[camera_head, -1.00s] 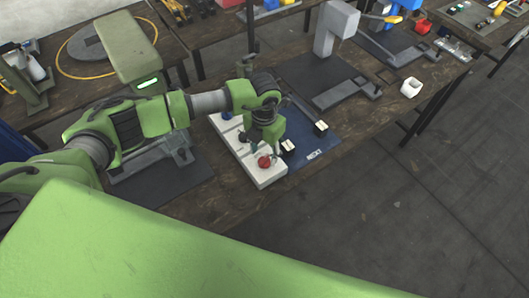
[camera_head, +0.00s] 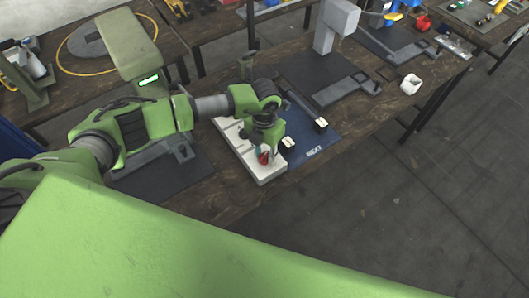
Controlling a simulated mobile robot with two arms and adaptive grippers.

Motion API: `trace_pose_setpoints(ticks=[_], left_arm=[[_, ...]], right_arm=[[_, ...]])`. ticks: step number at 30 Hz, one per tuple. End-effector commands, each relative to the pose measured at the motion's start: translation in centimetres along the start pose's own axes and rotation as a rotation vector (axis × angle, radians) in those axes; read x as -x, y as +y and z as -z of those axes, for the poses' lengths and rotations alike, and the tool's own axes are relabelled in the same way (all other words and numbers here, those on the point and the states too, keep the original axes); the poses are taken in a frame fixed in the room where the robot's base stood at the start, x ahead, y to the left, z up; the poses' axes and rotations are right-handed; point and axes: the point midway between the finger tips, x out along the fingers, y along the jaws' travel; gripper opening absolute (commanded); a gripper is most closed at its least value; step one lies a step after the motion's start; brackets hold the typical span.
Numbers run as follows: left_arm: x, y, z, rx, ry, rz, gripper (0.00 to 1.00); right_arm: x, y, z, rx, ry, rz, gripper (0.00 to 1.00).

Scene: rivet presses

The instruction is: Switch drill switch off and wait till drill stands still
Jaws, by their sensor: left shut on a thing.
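A white panel box (camera_head: 262,178) lies on the wooden bench, with a round red switch knob (camera_head: 264,158) near its front end. My left gripper (camera_head: 266,153) points down over that end and is shut on the red knob, which its fingers partly hide. A green press-like machine (camera_head: 127,48) with a small lit strip stands to the left, behind my left arm; I cannot tell whether anything on it turns. My right gripper is not in view.
A blue mat (camera_head: 318,148) with small black-and-white blocks lies right of the panel. A grey press (camera_head: 335,25) stands behind on a dark mat. A white cup-like part (camera_head: 410,84) sits near the bench's right edge. Open floor lies to the right.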

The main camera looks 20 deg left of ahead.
Motion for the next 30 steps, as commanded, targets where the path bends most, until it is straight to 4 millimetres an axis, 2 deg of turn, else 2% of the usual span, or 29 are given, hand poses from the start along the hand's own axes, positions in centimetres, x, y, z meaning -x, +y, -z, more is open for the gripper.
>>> trace_pose_setpoints(ticks=[11, 30], left_arm=[[-0.1, 0.0, -0.1, 0.203, -0.001, 0.0, 0.07], [0.0, 0.0, -0.1, 0.804, -0.002, 0.0, 0.07]], right_arm=[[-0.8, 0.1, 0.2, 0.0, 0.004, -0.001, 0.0], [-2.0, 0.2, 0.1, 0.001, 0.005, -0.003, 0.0]])
